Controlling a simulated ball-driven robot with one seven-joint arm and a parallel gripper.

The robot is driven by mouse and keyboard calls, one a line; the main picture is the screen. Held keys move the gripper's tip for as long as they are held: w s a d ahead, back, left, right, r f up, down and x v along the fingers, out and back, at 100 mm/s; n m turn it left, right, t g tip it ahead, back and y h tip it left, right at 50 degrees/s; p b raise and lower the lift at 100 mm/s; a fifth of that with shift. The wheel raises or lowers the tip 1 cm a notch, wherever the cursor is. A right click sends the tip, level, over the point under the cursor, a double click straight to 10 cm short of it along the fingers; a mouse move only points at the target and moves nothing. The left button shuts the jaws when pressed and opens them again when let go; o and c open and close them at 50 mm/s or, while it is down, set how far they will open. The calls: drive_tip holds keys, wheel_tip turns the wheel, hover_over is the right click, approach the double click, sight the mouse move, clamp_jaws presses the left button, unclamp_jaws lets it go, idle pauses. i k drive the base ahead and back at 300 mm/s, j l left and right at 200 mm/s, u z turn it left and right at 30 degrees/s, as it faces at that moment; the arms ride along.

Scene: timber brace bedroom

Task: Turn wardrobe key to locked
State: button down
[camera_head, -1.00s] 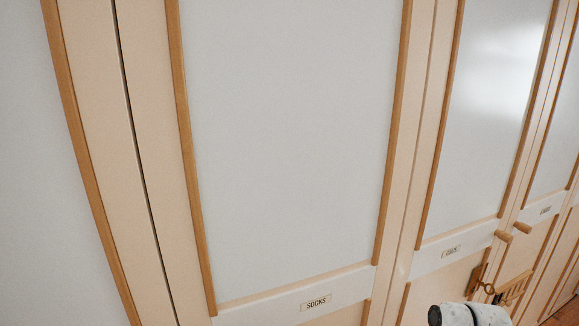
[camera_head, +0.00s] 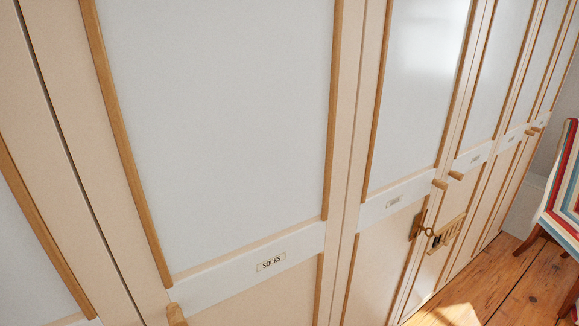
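A brass-coloured key (camera_head: 427,231) sticks out of a lock plate (camera_head: 417,225) on the edge of a wardrobe door (camera_head: 392,240), low in the right half of the picture. It is small here, and its turn angle cannot be made out for certain. A larger brass-coloured piece with a slotted shape (camera_head: 449,233) is just right of the key; whether it touches the key cannot be told. My gripper is not in view.
The pale wardrobe doors run away to the right, with a SOCKS label (camera_head: 271,263) on the near one. Wooden knobs (camera_head: 440,184) stick out above the key. A striped chair (camera_head: 563,205) stands at the right edge, on a plank floor (camera_head: 490,285) with clear room.

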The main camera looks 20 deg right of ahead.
sight(422, 228)
drive_tip(key=i+l+z, duration=0.15)
drive_tip(key=z, duration=0.3)
drive_tip(key=i+l+z, duration=0.25)
drive_tip(key=z, duration=0.25)
drive_tip(key=i+l+z, duration=0.1)
drive_tip(key=i+z, duration=0.15)
drive_tip(key=z, duration=0.2)
